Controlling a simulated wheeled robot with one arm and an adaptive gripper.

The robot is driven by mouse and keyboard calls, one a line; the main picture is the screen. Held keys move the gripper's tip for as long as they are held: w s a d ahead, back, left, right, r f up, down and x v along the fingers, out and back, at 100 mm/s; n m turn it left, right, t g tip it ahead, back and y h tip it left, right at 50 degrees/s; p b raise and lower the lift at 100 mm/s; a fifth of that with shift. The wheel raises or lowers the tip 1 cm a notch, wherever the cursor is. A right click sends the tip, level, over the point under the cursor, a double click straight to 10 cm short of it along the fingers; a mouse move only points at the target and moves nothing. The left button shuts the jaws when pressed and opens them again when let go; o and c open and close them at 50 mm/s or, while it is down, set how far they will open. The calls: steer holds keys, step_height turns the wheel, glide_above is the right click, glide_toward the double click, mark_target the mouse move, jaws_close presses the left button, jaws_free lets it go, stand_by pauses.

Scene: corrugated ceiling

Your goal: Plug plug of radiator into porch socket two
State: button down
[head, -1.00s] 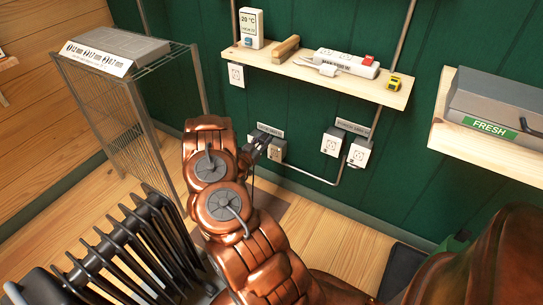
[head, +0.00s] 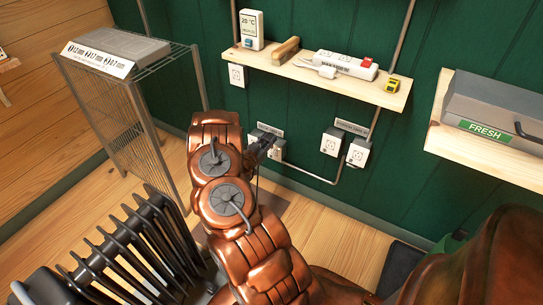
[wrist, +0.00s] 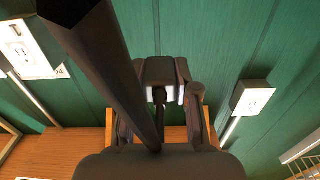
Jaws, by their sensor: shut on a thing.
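My gripper (head: 264,146) is at the green wall, in front of the left pair of low sockets (head: 279,150). In the wrist view my gripper (wrist: 160,92) is shut on the dark grey plug (wrist: 159,70), whose cord runs back toward the camera. The plug's front and its prongs are hidden, so I cannot tell whether it touches a socket. The right pair of low sockets (head: 331,143) is free, with a label above it too small to read. The black ribbed radiator (head: 130,250) stands on the floor at the lower left.
A wooden shelf (head: 300,75) above holds a power strip (head: 347,65), a thermostat box and a yellow tool. Another outlet (head: 236,76) is under its left end. A wire rack (head: 125,110) stands left, and a second shelf (head: 500,150) bears a grey box at right.

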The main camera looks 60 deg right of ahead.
steer(key=s+d+p, duration=0.1)
steer(key=s+p, duration=1.7)
steer(key=s, duration=1.5)
steer(key=shift+s+d, duration=0.2)
steer(key=shift+s, duration=0.15)
stand_by(1.8)
steer(key=shift+d, duration=0.15)
steer(key=shift+w+d+b, duration=0.1)
steer(key=shift+d+b, duration=0.25)
steer(key=shift+d, duration=1.9)
